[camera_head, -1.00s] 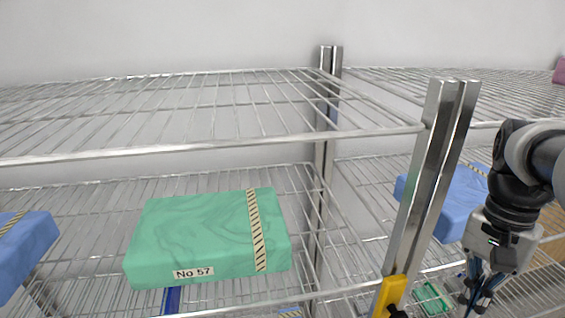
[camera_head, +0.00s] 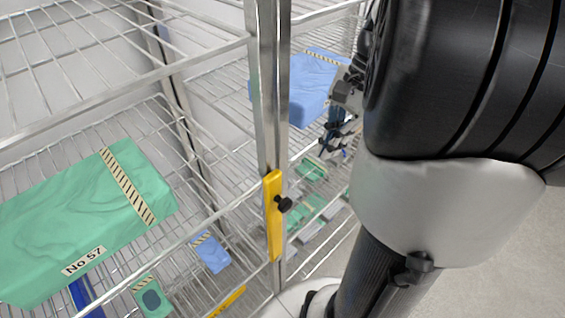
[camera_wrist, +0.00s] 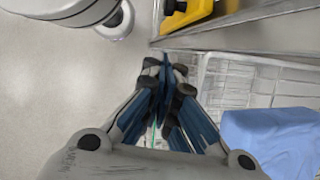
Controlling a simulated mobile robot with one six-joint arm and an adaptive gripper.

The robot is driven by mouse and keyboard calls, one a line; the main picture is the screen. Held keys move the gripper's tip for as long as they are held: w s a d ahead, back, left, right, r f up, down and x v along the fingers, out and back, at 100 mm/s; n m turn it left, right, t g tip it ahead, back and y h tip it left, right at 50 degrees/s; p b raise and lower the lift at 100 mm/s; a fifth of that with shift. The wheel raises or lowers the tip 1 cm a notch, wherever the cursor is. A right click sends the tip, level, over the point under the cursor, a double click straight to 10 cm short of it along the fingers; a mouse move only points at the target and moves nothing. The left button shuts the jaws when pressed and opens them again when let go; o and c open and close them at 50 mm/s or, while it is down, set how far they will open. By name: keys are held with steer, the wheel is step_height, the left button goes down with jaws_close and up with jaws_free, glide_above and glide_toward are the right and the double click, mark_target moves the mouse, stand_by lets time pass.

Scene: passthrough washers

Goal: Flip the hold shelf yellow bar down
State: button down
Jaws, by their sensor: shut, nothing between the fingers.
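The yellow bar (camera_head: 273,215) stands upright against the metal shelf post, with a black knob (camera_head: 285,204) on its right side. Its yellow end also shows at the top of the wrist view (camera_wrist: 190,12), with a black part beside it. My gripper (camera_wrist: 165,75) is shut and empty, its blue fingers together, apart from the bar. In the head view my gripper (camera_head: 335,140) is small and partly hidden behind my arm, to the right of the post and above the bar's level in the picture.
A green wrapped pack labelled No 57 (camera_head: 85,215) lies on the left shelf. A blue pack (camera_head: 305,88) lies on the right shelf, near my gripper. Smaller packs (camera_head: 210,252) are lower down. The metal post (camera_head: 268,90) and wire shelves stand close to my arm.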

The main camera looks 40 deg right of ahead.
steer(key=a+f, duration=0.6)
steer(key=f, duration=0.3)
steer(key=shift+w, duration=0.45)
steer(key=shift+b, duration=0.3)
